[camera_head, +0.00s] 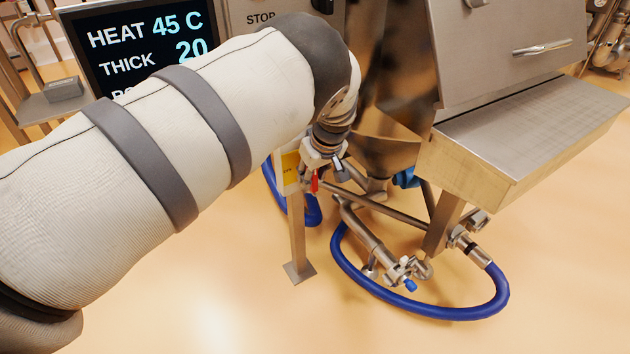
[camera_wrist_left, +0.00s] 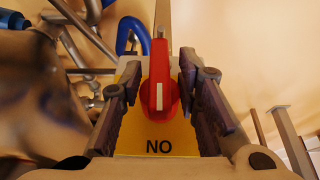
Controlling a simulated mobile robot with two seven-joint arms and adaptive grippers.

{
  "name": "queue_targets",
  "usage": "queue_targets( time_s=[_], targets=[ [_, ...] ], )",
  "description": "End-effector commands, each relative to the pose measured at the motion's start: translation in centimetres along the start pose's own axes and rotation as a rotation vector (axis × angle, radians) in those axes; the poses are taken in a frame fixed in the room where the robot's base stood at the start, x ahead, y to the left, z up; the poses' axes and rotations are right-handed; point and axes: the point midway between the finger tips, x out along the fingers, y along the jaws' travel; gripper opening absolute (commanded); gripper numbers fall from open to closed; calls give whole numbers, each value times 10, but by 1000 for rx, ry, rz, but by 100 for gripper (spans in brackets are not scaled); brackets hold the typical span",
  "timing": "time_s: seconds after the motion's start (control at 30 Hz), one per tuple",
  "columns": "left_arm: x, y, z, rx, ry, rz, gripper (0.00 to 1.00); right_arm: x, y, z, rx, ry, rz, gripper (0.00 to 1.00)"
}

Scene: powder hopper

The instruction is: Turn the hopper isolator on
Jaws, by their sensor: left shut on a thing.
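The hopper isolator is a red rotary handle (camera_wrist_left: 160,84) with a white line, on a yellow plate (camera_wrist_left: 140,135) in the left wrist view. The handle stands lengthwise up and down in that picture. Letters reading "NO" show on the plate below it. My left gripper (camera_wrist_left: 162,90) has a finger on either side of the handle and is shut on it. In the head view, the yellow plate (camera_head: 290,168) sits on a post, and the left gripper (camera_head: 324,158) is beside it, with a red bit (camera_head: 315,183) below. My right gripper is not in view.
The steel hopper (camera_head: 385,120) stands just right of the gripper. A steel box (camera_head: 525,130), pipes and a blue hose (camera_head: 440,311) lie to the right and below. A display (camera_head: 140,45) stands at upper left. The floor in front is clear.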

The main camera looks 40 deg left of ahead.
Motion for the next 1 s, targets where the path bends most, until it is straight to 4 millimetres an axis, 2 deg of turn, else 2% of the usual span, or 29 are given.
queue_targets(
  time_s=[0.2, 0.63, 0.67, 0.9, 1.0],
  targets=[
    [0, 2, -2, 16, 7, -27, 2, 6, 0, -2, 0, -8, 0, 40],
    [-2, 2, -3, 18, 8, -33, 2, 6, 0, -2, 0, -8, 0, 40],
    [-2, 2, -3, 18, 8, -33, 35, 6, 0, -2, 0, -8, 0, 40],
    [-1, 1, -2, 17, 4, -36, 35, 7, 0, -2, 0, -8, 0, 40],
    [-8, 2, -2, 17, 4, -34, 35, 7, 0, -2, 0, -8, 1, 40]
  ],
)
